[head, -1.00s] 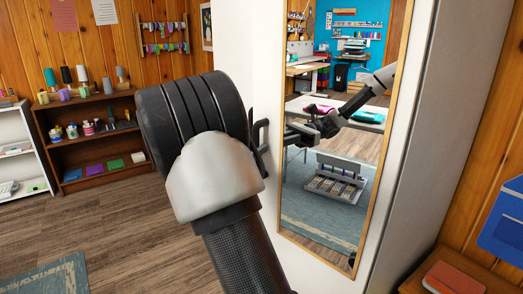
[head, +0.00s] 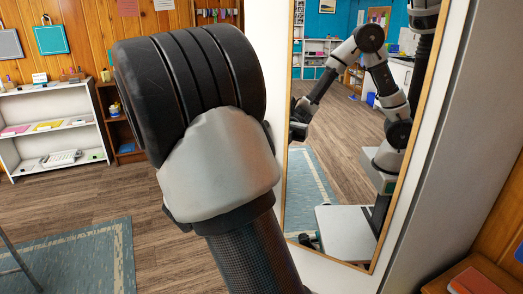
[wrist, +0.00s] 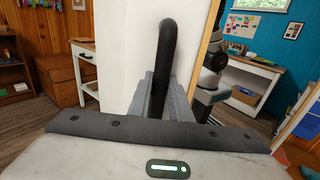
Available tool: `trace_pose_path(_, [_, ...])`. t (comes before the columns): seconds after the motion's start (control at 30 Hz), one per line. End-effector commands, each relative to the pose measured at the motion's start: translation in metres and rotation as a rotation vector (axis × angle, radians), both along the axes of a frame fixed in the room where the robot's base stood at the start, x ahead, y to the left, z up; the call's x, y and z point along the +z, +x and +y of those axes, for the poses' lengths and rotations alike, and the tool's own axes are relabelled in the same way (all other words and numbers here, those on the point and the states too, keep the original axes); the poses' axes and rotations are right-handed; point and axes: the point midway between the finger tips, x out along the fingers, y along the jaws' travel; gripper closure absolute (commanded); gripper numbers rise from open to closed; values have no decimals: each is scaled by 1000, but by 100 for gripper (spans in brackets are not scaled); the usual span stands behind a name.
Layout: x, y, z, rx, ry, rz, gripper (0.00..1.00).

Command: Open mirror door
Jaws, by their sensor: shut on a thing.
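The mirror door is a white panel (head: 270,52) with a tall wood-framed mirror (head: 335,150) at the right of the head view. My arm and body show reflected in the mirror. A black bar handle (wrist: 167,45) rises in the middle of the wrist view in front of the white door. My gripper (wrist: 166,92) has its grey fingers on both sides of the handle and is shut on it. In the head view my large black and grey wrist stands in front of the door and hides the fingers and the handle.
A white shelf unit (head: 58,130) stands at the left wall beside a brown shelf (head: 121,118). Wood floor and a blue rug (head: 85,258) lie at the left, with clear floor between.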

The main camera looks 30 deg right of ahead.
Motion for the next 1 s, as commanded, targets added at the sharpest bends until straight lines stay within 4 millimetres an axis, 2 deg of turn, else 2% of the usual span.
trace_pose_path(0.43, [0,-3,3,-2,0,-1,100])
trace_pose_path(0.47, [0,-3,3,-2,0,-1,81])
trace_pose_path(0.57, [0,-3,3,-2,0,0,64])
trace_pose_path(0.87, [0,-3,4,-1,0,0,64])
trace_pose_path(1.0, [1,-6,14,3,0,-1,64])
